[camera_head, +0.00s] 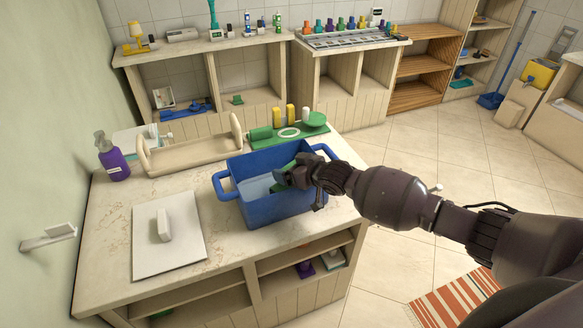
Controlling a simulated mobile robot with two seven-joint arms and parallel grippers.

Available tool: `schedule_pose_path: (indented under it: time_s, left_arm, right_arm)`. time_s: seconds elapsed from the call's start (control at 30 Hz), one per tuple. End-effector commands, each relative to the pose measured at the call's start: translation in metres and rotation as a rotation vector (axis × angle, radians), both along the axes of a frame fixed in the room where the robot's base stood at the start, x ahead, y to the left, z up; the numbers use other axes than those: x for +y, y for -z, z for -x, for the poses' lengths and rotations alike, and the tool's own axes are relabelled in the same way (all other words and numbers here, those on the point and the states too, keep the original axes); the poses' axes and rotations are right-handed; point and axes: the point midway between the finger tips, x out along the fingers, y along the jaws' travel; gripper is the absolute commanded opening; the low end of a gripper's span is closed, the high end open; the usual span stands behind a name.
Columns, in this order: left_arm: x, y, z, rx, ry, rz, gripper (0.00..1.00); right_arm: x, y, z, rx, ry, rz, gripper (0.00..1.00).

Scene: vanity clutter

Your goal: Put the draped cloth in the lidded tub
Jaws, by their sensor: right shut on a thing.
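A blue tub (277,208) with a handle at each end stands open on the counter. A white flat lid (150,255) with a raised grip lies on the counter to its left. My right gripper (292,178) reaches in from the right and is over the tub's opening, near its right end. It is shut on a green cloth (283,187), which hangs inside the tub's opening. The gripper and wrist hide part of the cloth and the tub's right rim. I cannot tell whether the cloth touches the tub's floor. My left gripper is out of view.
A beige carrier tray (192,155) stands behind the tub. A green tray (262,139) with yellow and white items is at the back right. A purple pump bottle (112,160) stands at the left. The counter (225,258) in front is clear.

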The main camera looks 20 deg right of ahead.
Motion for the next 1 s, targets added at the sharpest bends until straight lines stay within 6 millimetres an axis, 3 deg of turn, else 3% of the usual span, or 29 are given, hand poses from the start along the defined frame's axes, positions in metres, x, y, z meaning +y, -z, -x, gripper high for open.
schedule_pose_path:
  time_s: [0.03,0.23,0.27,0.3,0.57,0.73,1.0]
  left_arm:
    - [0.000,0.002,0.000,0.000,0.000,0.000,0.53]
    - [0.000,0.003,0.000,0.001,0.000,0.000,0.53]
    - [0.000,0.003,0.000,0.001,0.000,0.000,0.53]
    - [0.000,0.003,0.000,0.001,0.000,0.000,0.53]
    - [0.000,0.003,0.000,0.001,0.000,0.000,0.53]
    - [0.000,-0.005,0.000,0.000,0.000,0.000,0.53]
    - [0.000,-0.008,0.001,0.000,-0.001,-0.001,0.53]
  right_arm:
    - [0.000,0.008,0.003,0.009,0.000,0.006,0.66]
    - [0.000,0.014,0.004,0.015,-0.001,0.010,0.66]
    - [0.000,0.015,0.004,0.016,-0.001,0.010,0.93]
    - [0.000,0.015,0.005,0.018,-0.001,0.011,0.99]
    - [-0.001,0.017,0.006,0.022,0.001,0.015,1.00]
    - [-0.002,0.001,0.006,0.020,0.000,0.015,1.00]
    - [-0.021,-0.018,0.044,0.014,0.001,0.007,1.00]
